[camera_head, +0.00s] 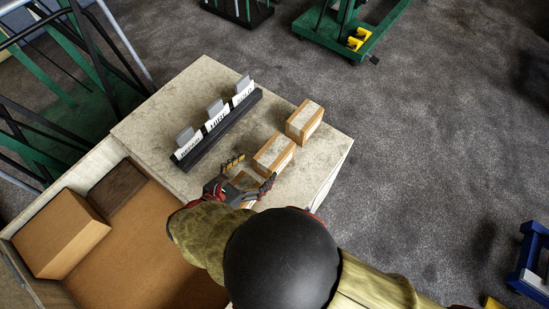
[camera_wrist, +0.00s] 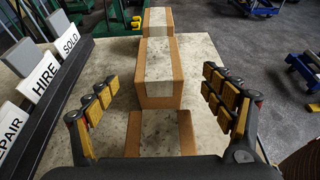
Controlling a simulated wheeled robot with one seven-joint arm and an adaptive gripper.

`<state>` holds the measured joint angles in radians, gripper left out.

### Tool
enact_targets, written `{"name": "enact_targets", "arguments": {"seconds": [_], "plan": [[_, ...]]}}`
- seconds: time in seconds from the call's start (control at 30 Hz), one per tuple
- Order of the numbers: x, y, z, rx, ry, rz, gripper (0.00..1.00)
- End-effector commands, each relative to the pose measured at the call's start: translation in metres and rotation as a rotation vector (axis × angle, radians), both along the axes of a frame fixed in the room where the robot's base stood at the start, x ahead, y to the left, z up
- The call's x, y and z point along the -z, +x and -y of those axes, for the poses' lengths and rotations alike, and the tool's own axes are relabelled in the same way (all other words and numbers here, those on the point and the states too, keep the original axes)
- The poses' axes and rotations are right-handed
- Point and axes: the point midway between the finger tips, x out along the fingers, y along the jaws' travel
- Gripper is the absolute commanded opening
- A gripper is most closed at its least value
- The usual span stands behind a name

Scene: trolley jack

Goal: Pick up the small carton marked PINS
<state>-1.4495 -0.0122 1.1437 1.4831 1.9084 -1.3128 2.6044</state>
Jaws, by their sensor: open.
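Three small brown cartons with pale tape across their tops stand in a row on the table; no PINS marking can be read on any of them. The far carton (camera_head: 304,121) also shows in the wrist view (camera_wrist: 158,20). The middle carton (camera_head: 272,152) is ahead of my fingertips in the wrist view (camera_wrist: 160,72). The near carton (camera_head: 243,181) is partly hidden by my gripper in the head view and cut off by it in the wrist view (camera_wrist: 160,133). My gripper (camera_head: 253,174) is open and empty, its fingers spread on both sides of the near carton.
A black rack (camera_head: 217,131) with cards reading REPAIR, HIRE and SOLD stands left of the cartons. A wooden tray (camera_head: 135,245) with a larger brown box (camera_head: 60,233) adjoins the pale tabletop (camera_head: 195,88). Green equipment (camera_head: 350,30) stands on the floor beyond.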

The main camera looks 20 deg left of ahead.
Motion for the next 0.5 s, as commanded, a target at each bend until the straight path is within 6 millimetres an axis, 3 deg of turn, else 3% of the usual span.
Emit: {"name": "enact_targets", "arguments": {"seconds": [0.5], "plan": [[0.025,0.057,0.015,0.001,-0.001,-0.002,0.82]]}}
